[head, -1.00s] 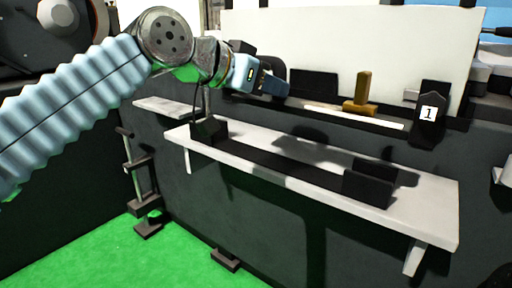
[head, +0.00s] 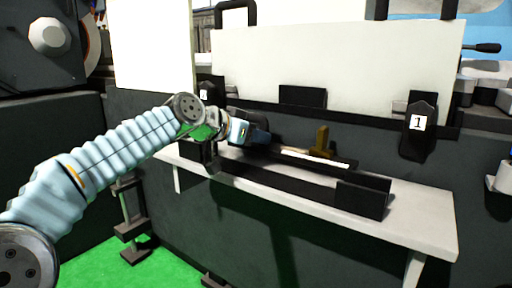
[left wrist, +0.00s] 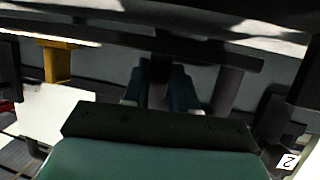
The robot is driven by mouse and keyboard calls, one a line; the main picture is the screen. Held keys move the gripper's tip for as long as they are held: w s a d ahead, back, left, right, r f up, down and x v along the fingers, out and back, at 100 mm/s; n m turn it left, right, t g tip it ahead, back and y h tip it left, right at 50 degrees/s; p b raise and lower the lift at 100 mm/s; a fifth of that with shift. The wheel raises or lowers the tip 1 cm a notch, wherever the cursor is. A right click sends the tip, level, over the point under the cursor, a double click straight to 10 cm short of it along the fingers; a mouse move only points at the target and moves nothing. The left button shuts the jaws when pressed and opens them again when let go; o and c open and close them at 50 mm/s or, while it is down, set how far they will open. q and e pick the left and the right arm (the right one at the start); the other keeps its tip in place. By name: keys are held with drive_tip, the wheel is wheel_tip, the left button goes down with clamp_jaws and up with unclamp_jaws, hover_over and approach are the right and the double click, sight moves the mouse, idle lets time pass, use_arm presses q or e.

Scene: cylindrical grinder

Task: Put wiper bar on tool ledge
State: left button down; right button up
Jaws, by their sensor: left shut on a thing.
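The wiper bar (head: 340,163) is a long dark bar with a white strip and an upright brass-coloured block (head: 322,142). My left gripper (head: 266,138) is shut on its left part. The tool ledge (head: 425,222) is a pale shelf on the machine's front, with a long black holder (head: 362,199) on it. The bar lies along the holder, at or just above it; I cannot tell whether they touch. In the left wrist view, the gripper's fingers (left wrist: 163,88) meet the dark bar (left wrist: 205,52), and the brass block (left wrist: 58,63) stands to the left. My right gripper is not in view.
A large white panel (head: 340,60) stands behind the ledge. A black bracket marked 1 (head: 418,128) is on the right; a marker 2 (left wrist: 287,160) shows in the left wrist view. The ledge's right end is clear. Green floor (head: 100,262) lies below.

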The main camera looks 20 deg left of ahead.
use_arm(q)
drive_tip(key=shift+f, duration=0.8)
drive_tip(key=shift+s+f, duration=0.1)
drive_tip(key=shift+f+b, duration=0.15)
drive_tip(key=shift+b, duration=0.2)
drive_tip(key=c, duration=0.9)
unclamp_jaws()
drive_tip(key=shift+r+p, duration=0.2)
drive_tip(key=shift+p, duration=0.1)
drive_tip(key=v, duration=1.2)
drive_tip(key=shift+b, duration=0.35)
drive_tip(key=shift+f, duration=0.1)
